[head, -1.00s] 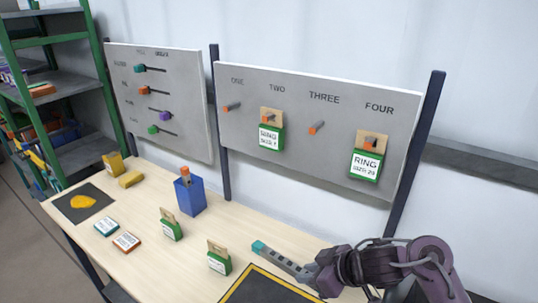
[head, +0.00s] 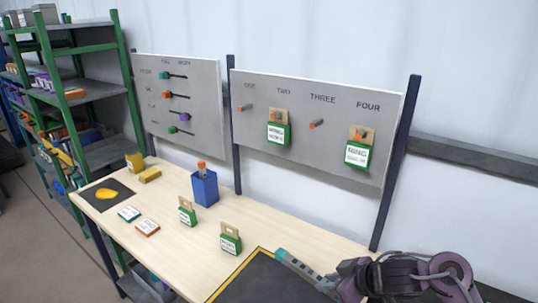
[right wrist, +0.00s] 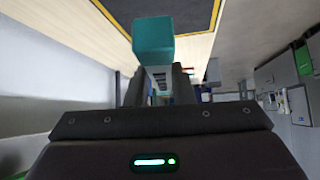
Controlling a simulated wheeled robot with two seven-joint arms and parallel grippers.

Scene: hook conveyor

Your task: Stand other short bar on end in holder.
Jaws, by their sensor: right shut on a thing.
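The blue holder (head: 205,189) stands upright on the table near the back edge. A bar with an orange top (head: 202,167) stands on end in it. My right gripper (head: 326,285) is shut on a grey short bar (head: 300,266) with a teal end (head: 281,254). The bar slants, teal end pointing up and left in the head view, apart from the holder and to its right. The teal end also shows close up in the right wrist view (right wrist: 152,40). My left gripper is not in view.
Two green packets (head: 187,212) (head: 230,240) stand in front of the holder. A dark mat with yellow border (head: 262,280) lies under my right arm. A hook board (head: 310,150) rises behind. Yellow blocks (head: 149,175) and two small boxes (head: 147,228) are at left.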

